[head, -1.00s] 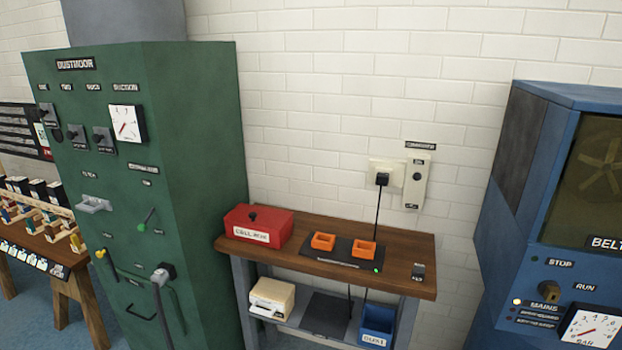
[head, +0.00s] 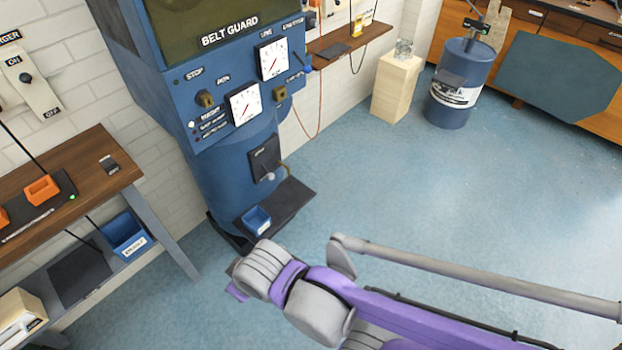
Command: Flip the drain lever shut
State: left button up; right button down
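The blue machine (head: 225,140), marked "BELT GUARD", stands left of centre in the head view. Low on its round blue body is a dark plate (head: 264,156) with a pale knob (head: 268,177) and a small tan piece beside it at the right. This may be the drain fitting, but its label is too small to read, and I cannot tell the lever's position. A blue bin (head: 257,221) sits below it on a dark base plate. My purple and grey arm reaches in from the lower right, in front of the machine. No gripper fingers show.
The wooden bench (head: 95,165) stands at the left, with an orange tray (head: 42,190) on top and a blue bin (head: 124,236) underneath. A blue drum (head: 458,85) and wooden block (head: 397,87) stand at the back right. The middle floor is clear.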

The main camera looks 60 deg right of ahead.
aim_at(271, 176)
jog(key=z, duration=1.65)
jog(key=i+j+z, duration=0.1)
jog(key=i+z, duration=0.35)
jog(key=i, duration=0.2)
